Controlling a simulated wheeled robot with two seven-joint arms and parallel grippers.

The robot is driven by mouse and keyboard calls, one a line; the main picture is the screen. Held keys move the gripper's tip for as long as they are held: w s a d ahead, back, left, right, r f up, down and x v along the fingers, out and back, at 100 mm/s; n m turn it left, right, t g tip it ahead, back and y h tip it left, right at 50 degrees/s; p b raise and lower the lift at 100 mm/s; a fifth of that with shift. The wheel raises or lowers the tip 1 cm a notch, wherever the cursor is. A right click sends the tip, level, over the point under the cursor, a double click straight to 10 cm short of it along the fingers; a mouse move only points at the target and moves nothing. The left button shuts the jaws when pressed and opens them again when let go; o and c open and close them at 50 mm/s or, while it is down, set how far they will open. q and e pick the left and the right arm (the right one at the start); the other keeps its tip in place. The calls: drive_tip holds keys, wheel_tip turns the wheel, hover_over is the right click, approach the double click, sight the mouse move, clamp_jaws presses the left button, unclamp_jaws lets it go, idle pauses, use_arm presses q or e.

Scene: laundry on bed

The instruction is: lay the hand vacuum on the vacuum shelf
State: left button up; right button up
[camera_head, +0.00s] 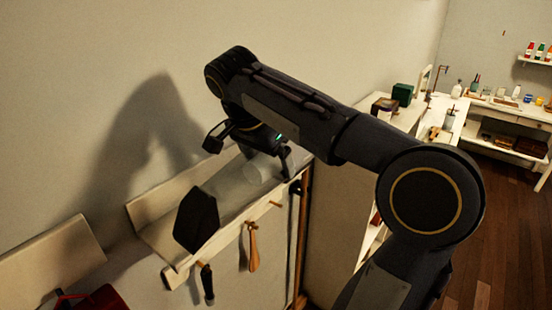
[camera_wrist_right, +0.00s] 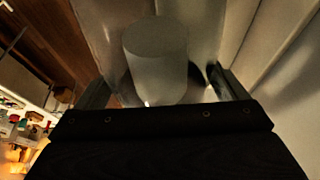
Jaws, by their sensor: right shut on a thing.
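The hand vacuum has a dark wedge-shaped end (camera_head: 197,220) and a pale grey body; it lies along the narrow white vacuum shelf (camera_head: 228,232) on the wall in the head view. Whether its full length rests on the shelf is not clear. My right gripper (camera_head: 252,158) is over the far end of the vacuum, shut on it from above. In the right wrist view, the vacuum's pale grey cylinder (camera_wrist_right: 155,62) shows between the two fingers of my right gripper (camera_wrist_right: 165,88). My left gripper is not in view.
A wooden-handled tool (camera_head: 253,248) and a black-handled one (camera_head: 207,284) hang from pegs below the shelf. A pale board (camera_head: 50,262) and a red item (camera_head: 103,298) are at the lower left. A cluttered white counter (camera_head: 505,107) stands at the far right.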

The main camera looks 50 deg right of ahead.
drive_tip(key=w, duration=0.2)
drive_tip(key=w+p, duration=0.1)
drive_tip(key=w, duration=0.1)
drive_tip(key=w+f, duration=0.1)
drive_tip(key=w, duration=0.1)
drive_tip(key=shift+w+a+f, duration=0.1)
drive_tip(key=shift+w+a, duration=0.15)
drive_tip(key=shift+w, duration=0.15)
drive_tip(key=shift+f+b, duration=0.6)
drive_tip(key=shift+f, duration=0.35)
drive_tip(key=o, duration=1.5)
drive_tip(key=shift+o, duration=0.2)
drive_tip(key=shift+s+a+f, duration=0.1)
drive_tip(key=v, duration=0.8)
